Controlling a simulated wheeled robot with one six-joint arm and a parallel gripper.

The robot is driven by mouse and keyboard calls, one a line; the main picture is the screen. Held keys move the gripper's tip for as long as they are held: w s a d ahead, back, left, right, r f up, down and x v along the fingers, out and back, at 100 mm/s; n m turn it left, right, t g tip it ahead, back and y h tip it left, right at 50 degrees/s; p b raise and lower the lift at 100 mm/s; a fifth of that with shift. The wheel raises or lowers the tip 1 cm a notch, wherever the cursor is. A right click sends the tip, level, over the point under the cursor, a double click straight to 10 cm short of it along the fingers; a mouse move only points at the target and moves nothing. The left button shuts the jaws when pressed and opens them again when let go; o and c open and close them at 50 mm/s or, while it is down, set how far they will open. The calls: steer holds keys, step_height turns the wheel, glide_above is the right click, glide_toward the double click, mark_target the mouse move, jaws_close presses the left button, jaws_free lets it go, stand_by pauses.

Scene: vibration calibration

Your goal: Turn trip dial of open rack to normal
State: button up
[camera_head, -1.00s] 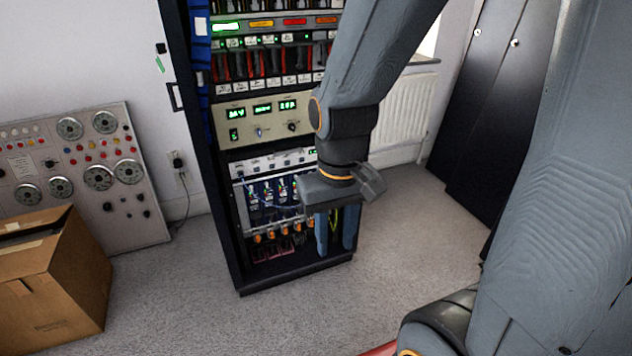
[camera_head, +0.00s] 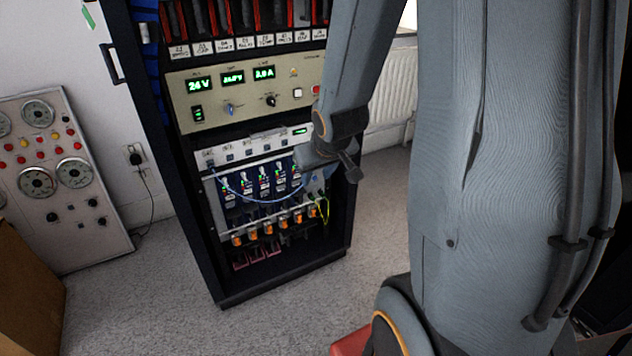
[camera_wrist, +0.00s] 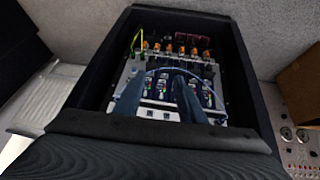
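The open rack (camera_head: 172,200) is a tall black cabinet in the middle of the head view. Its lower bay holds a row of dark modules (camera_head: 262,182) with green lights, above orange connectors (camera_head: 268,228). The cream panel above has a blue-pointer knob (camera_head: 231,109) and a black knob (camera_head: 270,100). I cannot tell which control is the trip dial. My gripper (camera_head: 305,157) is at the right of the module row in the head view, its fingers mostly hidden. In the wrist view my gripper (camera_wrist: 158,98) has two fingers apart, with modules (camera_wrist: 160,88) behind the gap. Contact is unclear.
A blue cable (camera_head: 255,200) loops across the modules, and a yellow-green wire (camera_head: 322,207) hangs at the right. A gauge panel (camera_head: 95,225) leans on the left wall, with a cardboard box (camera_head: 25,285) before it. Carpet in front of the rack is clear.

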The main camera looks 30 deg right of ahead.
steer(key=w+d+f+t+y+b, duration=0.2)
steer(key=w+d+f+t+b, duration=1.15)
steer(key=b, duration=1.05)
steer(key=w+f+g+b, duration=0.2)
steer(key=w+f, duration=0.2)
steer(key=w, duration=0.7)
steer(key=shift+f+n, duration=0.35)
steer(key=shift+n, duration=0.05)
steer(key=shift+w+d, duration=0.1)
jaws_close()
